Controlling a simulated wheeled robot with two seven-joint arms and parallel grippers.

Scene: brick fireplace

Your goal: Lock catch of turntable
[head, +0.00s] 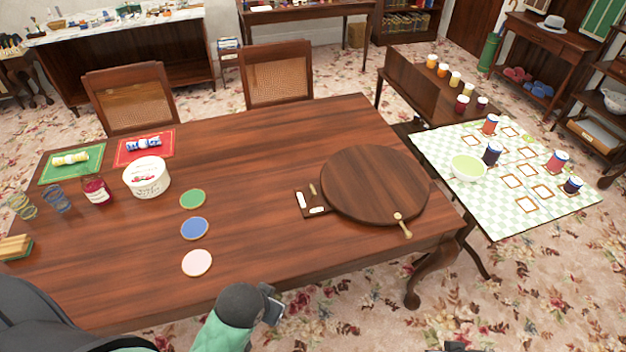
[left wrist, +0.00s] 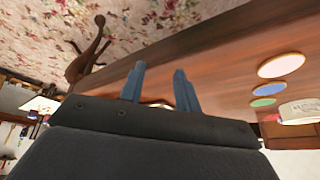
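The round dark-wood turntable (head: 374,183) lies on the right part of the table in the head view. A brass catch with a pale round knob (head: 402,225) sits at its front edge, its lower end reaching onto the table. A small wooden plate (head: 311,200) with white pieces and a brass pin lies at the turntable's left. My left gripper (head: 273,305) is at the table's front edge, left of and apart from the catch. In the left wrist view its two blue-grey fingers (left wrist: 157,85) are spread with nothing held. Only a dark bit, perhaps my right gripper (head: 460,346), shows at the bottom edge.
Green, blue and pink coasters (head: 195,228) lie mid-table. A white tub (head: 147,177), a red jar (head: 96,190) and glasses stand at the left. A checkered side table (head: 500,215) with jars and a bowl (head: 468,168) stands right.

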